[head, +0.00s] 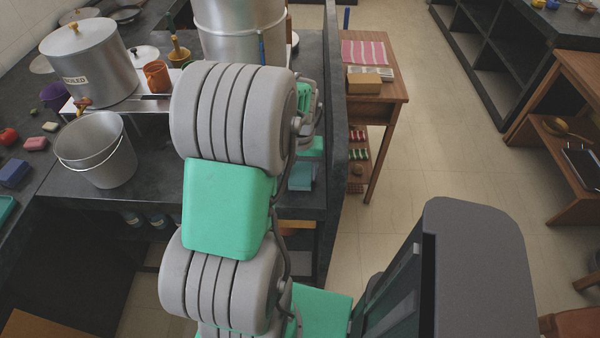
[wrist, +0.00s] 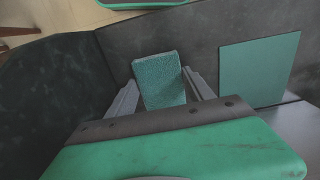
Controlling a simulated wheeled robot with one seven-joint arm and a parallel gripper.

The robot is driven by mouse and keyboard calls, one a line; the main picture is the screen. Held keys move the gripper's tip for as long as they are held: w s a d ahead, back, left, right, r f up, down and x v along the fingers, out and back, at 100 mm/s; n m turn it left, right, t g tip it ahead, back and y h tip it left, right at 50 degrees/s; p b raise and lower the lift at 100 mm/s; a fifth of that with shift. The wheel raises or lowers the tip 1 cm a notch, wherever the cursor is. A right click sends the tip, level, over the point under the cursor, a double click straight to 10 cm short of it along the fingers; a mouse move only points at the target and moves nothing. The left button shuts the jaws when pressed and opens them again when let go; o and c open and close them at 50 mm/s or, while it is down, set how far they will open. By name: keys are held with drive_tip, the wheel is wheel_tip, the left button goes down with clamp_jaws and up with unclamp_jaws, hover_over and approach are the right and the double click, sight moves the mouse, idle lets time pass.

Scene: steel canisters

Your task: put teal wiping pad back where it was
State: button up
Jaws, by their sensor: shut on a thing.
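The teal wiping pad (wrist: 161,84) is a rough-textured block between the two grey fingers of my gripper (wrist: 160,77) in the wrist view. The gripper is shut on it, and the pad's far end sticks out past the fingertips. A flat, plain teal square (wrist: 260,70) shows to the right of the pad, apart from it, against a dark grey surface. In the head view my arm hides most of the gripper. A teal patch (head: 302,176) shows beside the arm near the dark counter; I cannot tell whether it is the pad or the square.
A dark upright partition (head: 337,130) stands right of the counter, with a wooden table (head: 390,90) beyond it. A steel bucket (head: 97,150), a large labelled pot (head: 90,62) and an orange mug (head: 156,75) stand left of my arm. Open floor lies to the right.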

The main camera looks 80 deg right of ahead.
sight(300, 175)
drive_tip(key=shift+f, duration=0.15)
drive_tip(key=o, duration=1.4)
drive_tip(key=shift+o, duration=0.2)
wheel_tip(300, 175, up, 12)
drive_tip(key=shift+r, duration=0.2)
